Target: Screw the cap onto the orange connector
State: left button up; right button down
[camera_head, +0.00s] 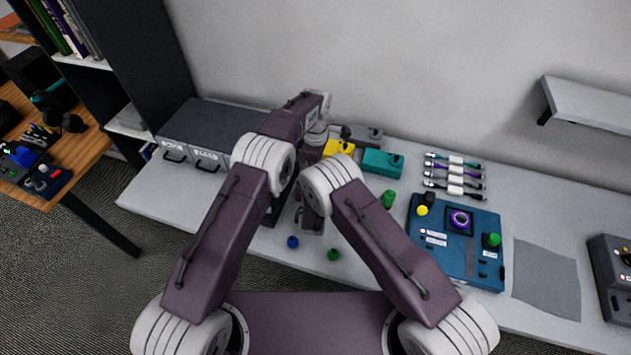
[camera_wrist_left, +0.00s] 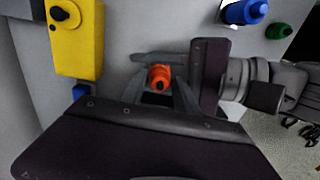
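An orange round piece (camera_wrist_left: 159,78) with a dark centre shows in the left wrist view. It sits between the fingertips of my left gripper (camera_wrist_left: 160,88), which look closed on it. Whether it is the connector, the cap or both together cannot be told. My right gripper's dark body (camera_wrist_left: 210,72) is close beside it on the right, with a grey finger-like part reaching behind the orange piece. Its fingertips do not show clearly.
Blue (camera_head: 293,242) and green (camera_head: 334,255) caps lie near the table's front. Yellow (camera_head: 340,149), teal (camera_head: 382,163) and grey (camera_head: 362,137) boxes stand behind my arms. Cables (camera_head: 455,179) and a blue panel (camera_head: 470,268) are to the right. Grey drawers (camera_head: 205,135) stand left.

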pick_arm(q)
grip_shut()
jog(key=m, duration=2.4)
jog(key=shift+f, duration=0.1)
jog(key=m, duration=0.4)
jog(key=shift+m, duration=0.4)
jog(key=shift+o, duration=1.8)
grip_release()
